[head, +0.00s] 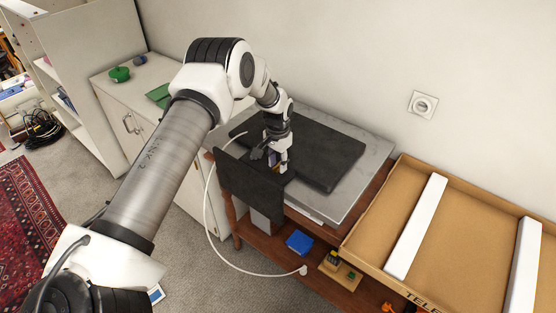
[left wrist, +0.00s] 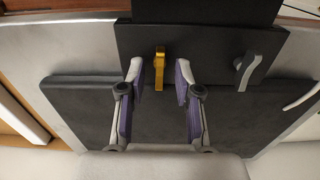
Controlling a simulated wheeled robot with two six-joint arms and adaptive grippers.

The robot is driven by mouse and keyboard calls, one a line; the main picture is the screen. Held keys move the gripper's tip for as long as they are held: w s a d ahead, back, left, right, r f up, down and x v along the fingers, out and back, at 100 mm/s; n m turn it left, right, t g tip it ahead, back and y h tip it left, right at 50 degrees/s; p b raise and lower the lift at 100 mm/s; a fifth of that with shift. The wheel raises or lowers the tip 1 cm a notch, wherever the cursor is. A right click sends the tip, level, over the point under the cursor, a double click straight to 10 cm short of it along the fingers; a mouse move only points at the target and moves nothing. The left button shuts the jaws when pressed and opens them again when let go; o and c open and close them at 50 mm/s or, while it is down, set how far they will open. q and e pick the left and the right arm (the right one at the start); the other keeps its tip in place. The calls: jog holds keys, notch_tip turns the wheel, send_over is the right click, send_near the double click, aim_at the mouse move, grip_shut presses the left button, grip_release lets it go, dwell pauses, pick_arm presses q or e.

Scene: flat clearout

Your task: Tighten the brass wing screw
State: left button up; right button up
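The brass wing screw (left wrist: 159,68) shows in the left wrist view as a gold upright piece on a dark panel (left wrist: 210,38). My left gripper (left wrist: 158,86) is open, with one finger on each side of the screw and a visible gap to both. A grey lever-shaped piece (left wrist: 248,71) sits on the same panel to the right. In the head view my left gripper (head: 275,160) is at the upright dark panel (head: 240,182), beside a flat black slab (head: 325,150). The screw is mostly hidden there. My right gripper is not in view.
A silver-grey board (head: 372,148) lies under the slab on a wooden stand. A white cable (head: 208,215) loops down in front. A cardboard box (head: 460,225) with white strips is at right. A blue box (head: 299,242) lies on the lower shelf.

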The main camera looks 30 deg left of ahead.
pick_arm(q)
jog(key=shift+s+r, duration=0.1)
jog(key=shift+s, duration=0.05)
jog(key=shift+c, duration=1)
jog(key=shift+s+r, duration=0.1)
grip_shut()
jog(key=shift+n, duration=0.5)
jog(key=n, duration=0.2)
jog(key=shift+n, duration=0.4)
jog(key=n, duration=0.9)
jog(key=shift+n, duration=1.9)
